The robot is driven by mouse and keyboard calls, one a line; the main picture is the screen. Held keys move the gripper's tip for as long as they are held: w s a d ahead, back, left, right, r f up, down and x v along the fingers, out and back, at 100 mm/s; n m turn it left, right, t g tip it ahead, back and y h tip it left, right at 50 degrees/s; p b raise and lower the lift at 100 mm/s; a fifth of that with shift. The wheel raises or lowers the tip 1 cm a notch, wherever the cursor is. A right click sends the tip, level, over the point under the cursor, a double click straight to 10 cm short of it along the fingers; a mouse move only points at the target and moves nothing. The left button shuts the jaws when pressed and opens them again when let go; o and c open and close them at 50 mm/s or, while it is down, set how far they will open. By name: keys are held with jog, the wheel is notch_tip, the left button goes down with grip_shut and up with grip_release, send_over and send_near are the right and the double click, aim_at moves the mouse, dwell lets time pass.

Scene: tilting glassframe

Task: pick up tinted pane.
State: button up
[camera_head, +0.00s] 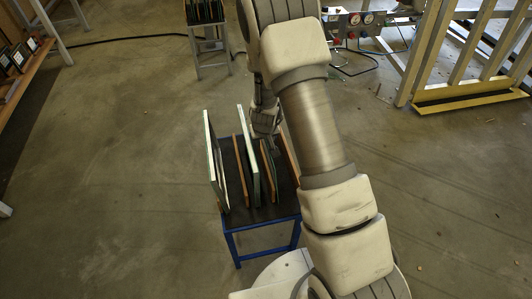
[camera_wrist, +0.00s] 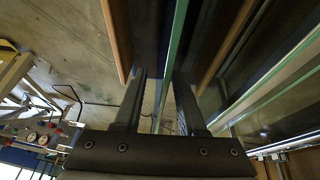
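A thin glass pane with a pale green edge (camera_wrist: 174,45) runs down between my fingers in the wrist view; it looks like the tinted pane. In the head view a dark pane (camera_head: 268,162) stands upright on the small table, below my gripper (camera_head: 270,141). In the wrist view my gripper (camera_wrist: 160,78) is open, with one finger on each side of the pane's edge. Gaps show between the pane and both fingers. The arm hides part of the table's right side in the head view.
The table (camera_head: 262,214) has a dark top and blue legs. A white-edged pane (camera_head: 214,160), another white-edged pane (camera_head: 249,150) and brown-edged panels (camera_head: 241,170) stand close beside the dark pane. A rack with slats (camera_head: 470,60) stands back right.

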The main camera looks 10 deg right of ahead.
grip_shut()
jog(key=shift+r, duration=0.1)
dwell(1.2)
